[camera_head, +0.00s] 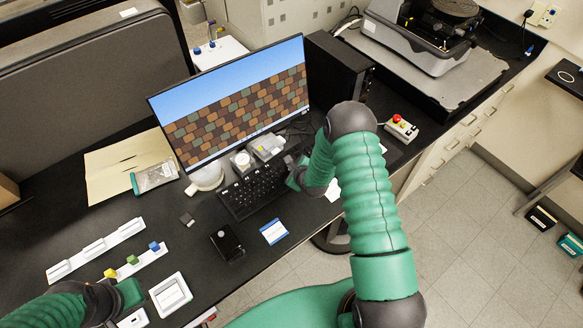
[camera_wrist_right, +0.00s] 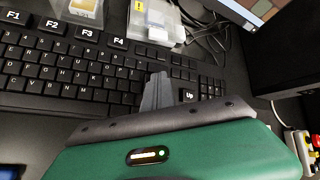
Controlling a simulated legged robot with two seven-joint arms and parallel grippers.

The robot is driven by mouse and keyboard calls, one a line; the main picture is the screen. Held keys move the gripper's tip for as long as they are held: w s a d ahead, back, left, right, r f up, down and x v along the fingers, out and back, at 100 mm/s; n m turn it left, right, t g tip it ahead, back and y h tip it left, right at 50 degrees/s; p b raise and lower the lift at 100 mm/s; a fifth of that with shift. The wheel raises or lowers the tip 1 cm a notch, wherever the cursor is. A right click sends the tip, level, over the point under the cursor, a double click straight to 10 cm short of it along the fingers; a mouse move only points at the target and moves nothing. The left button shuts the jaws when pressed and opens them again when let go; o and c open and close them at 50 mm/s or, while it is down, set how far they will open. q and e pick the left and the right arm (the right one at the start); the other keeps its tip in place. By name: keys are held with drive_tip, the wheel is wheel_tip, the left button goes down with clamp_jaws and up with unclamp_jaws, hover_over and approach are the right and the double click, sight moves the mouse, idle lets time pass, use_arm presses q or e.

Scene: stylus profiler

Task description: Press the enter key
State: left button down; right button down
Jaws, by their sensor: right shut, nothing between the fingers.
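The black keyboard (camera_head: 254,190) lies on the desk in front of the monitor, and its keys fill the left and middle of the right wrist view (camera_wrist_right: 60,75). My right gripper (camera_head: 294,166) is over the keyboard's right end. In the wrist view its fingers (camera_wrist_right: 157,90) are shut together, empty, and point at the right part of the keys, beside a key marked Up (camera_wrist_right: 188,96). I cannot make out the enter key; the fingers and gripper body cover part of that area. Contact with a key cannot be told. My left gripper (camera_head: 128,292) is low at the left, its fingers unclear.
The monitor (camera_head: 240,105) stands behind the keyboard, with small boxes (camera_head: 266,146) and cables between them. A black computer case (camera_head: 336,72) is right of the monitor. A box with a red button (camera_head: 400,125) stands further right. A black mouse-like device (camera_head: 227,242) lies in front.

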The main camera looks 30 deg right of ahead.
drive_tip(key=shift+s+d+r+p, duration=0.15)
drive_tip(key=shift+r+p, duration=0.35)
drive_tip(key=shift+r, duration=0.3)
drive_tip(key=shift+r+p, duration=0.4)
drive_tip(key=shift+r, duration=0.05)
wheel_tip(320, 180, up, 4)
drive_tip(key=p, duration=0.3)
drive_tip(key=shift+s+r, duration=0.1)
